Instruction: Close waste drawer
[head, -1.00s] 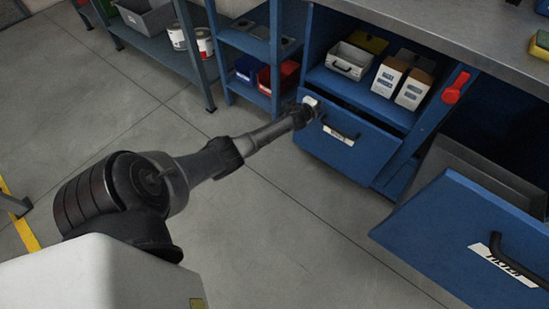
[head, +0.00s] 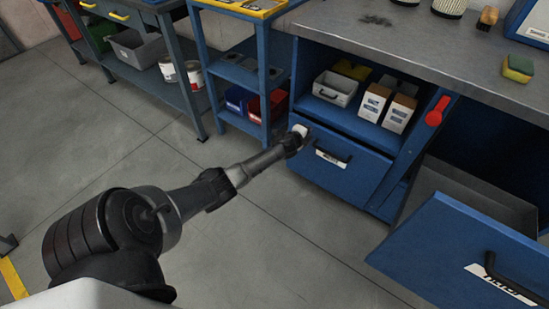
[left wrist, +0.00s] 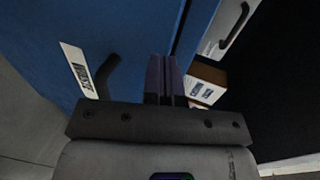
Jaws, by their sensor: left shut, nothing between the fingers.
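The blue drawer front (head: 335,178) with a white label (head: 329,156) and a black handle (head: 336,157) is in the middle of the head view. A dark gap shows behind its top edge, so it looks slightly open. My left gripper (head: 299,131) is shut and empty at the upper left corner of this front; whether it touches is hard to tell. In the left wrist view the shut fingers (left wrist: 164,78) lie over the top edge of the blue front (left wrist: 65,20), beside its label (left wrist: 78,70), whose small lettering is hard to read. My right gripper is not in view.
A second blue drawer (head: 440,255) stands far open at the right, its grey tray (head: 455,195) showing. A shelf above the middle drawer holds white boxes (head: 386,107) and a grey bin (head: 335,88). A red handle (head: 437,111) sits on the right post. Floor in front is clear.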

